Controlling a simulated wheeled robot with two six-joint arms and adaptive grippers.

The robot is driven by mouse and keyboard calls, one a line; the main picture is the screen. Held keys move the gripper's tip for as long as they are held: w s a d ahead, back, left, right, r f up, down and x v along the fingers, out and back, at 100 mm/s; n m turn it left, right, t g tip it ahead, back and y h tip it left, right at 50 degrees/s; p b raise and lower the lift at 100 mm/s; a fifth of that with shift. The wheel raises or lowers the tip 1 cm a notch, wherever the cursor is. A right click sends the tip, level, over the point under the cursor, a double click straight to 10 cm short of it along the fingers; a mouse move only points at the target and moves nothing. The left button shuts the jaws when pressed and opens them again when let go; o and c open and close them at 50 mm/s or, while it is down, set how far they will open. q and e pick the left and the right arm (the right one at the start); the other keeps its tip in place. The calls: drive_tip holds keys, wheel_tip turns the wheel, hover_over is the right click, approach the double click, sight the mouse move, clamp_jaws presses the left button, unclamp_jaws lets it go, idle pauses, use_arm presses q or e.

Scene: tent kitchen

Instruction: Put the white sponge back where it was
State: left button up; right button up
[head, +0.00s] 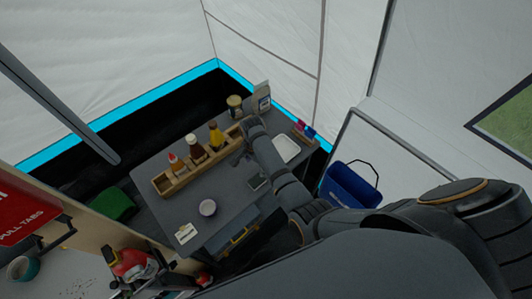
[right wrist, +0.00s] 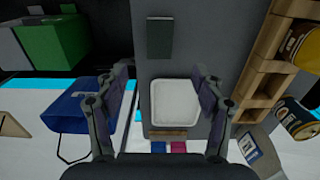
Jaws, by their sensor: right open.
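A white rounded, shallow tray-like piece (head: 286,148) lies at the right of the grey table; it also shows in the right wrist view (right wrist: 175,103). I cannot make out for certain a white sponge, in this piece or elsewhere. My right gripper (right wrist: 160,82) is open and empty, its fingers spread to either side of the white piece in the right wrist view, seemingly above it. In the head view my right arm reaches over the table and its fingers are hard to make out. My left gripper is not in view.
A wooden rack (head: 165,184) with several bottles runs along the table's back. Pink and blue items sit at the table's edge.

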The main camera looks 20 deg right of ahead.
drive_tip(key=w+d+r+n+t, duration=0.3)
drive_tip(key=w+d+r+t, duration=0.1)
drive_tip(key=r+t, duration=0.15)
drive_tip(key=w+d+r+n+t, duration=0.3)
drive_tip(key=w+r+n+t, duration=0.15)
drive_tip(key=r, duration=0.25)
drive_tip(key=s+d+f+n+g, duration=0.1)
drive_tip(key=s+f, duration=0.5)
drive_tip(key=f, duration=0.3)
drive_tip(key=s+f+n+g, duration=0.1)
drive_tip(key=s+f+g, duration=0.1)
drive_tip(key=s+f, duration=0.6)
drive_tip(key=s+d+f+n+g, duration=0.1)
drive_tip(key=s+f+n, duration=0.15)
drive_tip(key=f, duration=0.85)
drive_tip(key=s+d+f+g, duration=0.1)
drive_tip(key=s+f, duration=0.3)
drive_tip(key=s, duration=0.6)
drive_tip(key=s+d+f+n+g, duration=0.1)
drive_tip(key=s+f, duration=0.4)
drive_tip(key=s, duration=0.6)
drive_tip(key=s+d+f+n+g, duration=0.1)
drive_tip(key=s+f, duration=0.4)
drive_tip(key=s, duration=0.6)
drive_tip(key=shift+s+d+f+g+h, duration=0.25)
drive_tip(key=shift+d+g+h, duration=0.15)
drive_tip(key=shift+d+g, duration=0.45)
drive_tip(key=shift+w, duration=0.1)
